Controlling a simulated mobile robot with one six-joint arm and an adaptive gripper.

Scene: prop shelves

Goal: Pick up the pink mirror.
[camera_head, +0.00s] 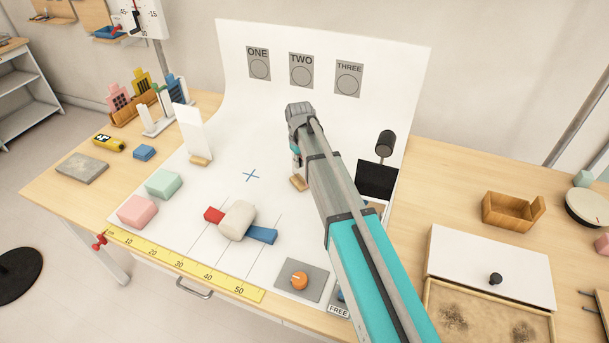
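I cannot make out a pink mirror for certain in the head view. A small wooden foot (299,183) shows on the white sheet beside my arm. Whatever stands on it is mostly hidden by the arm. My arm reaches up from the lower right, and my gripper (296,160) points down just above this foot. The fingers are largely hidden, so I cannot see whether they are open or holding anything. A similar wooden foot at the left carries an upright white panel (192,132).
A pink block (137,211), a green block (163,183) and a beige rounded object (237,219) lie left of my arm. A dark panel (376,180) and a black cylinder (385,144) stand to its right. The sheet around the blue cross (251,176) is clear.

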